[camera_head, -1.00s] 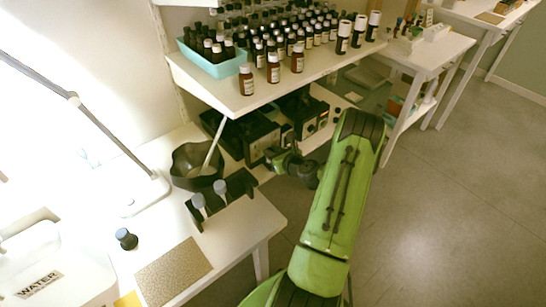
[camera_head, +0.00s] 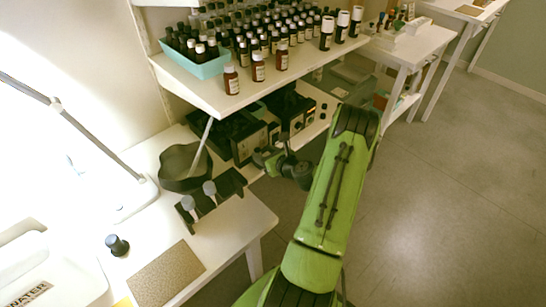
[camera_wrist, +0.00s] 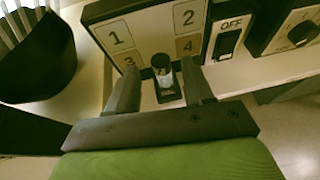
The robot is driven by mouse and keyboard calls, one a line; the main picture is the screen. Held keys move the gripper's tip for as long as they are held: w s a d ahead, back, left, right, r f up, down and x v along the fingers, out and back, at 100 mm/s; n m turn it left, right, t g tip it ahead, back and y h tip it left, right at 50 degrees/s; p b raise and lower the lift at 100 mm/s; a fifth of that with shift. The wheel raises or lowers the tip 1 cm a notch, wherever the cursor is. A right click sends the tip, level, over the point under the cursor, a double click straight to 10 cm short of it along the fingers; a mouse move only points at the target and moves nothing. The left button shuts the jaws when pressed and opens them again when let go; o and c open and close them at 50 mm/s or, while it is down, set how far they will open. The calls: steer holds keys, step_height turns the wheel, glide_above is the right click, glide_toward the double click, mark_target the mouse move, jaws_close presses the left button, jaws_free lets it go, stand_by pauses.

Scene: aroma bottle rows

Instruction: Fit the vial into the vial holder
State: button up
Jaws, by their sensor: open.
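A small clear vial with a black cap (camera_wrist: 160,62) stands upright in the wrist view, in front of a numbered panel. Its lower end is at a small dark block (camera_wrist: 170,95); I cannot tell whether it sits in it. My gripper (camera_wrist: 160,72) is open, with one finger to the left and one to the right of the vial in the picture; contact cannot be made out. In the head view my gripper (camera_head: 283,165) is small, beside the dark devices under the shelf. A black rack (camera_head: 230,184) with two grey-topped pieces stands on the white table; it may be the vial holder.
The panel (camera_wrist: 150,30) with numbers and an OFF switch (camera_wrist: 228,40) is close beyond the fingers. A dark bowl (camera_head: 182,170), a black-capped jar (camera_head: 117,245) and a textured mat (camera_head: 165,275) are on the left table. Bottles crowd the shelf (camera_head: 205,92) above.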

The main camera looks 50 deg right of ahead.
steer(key=v, duration=0.9)
steer(key=shift+s+p, duration=0.3)
steer(key=shift+p, duration=0.15)
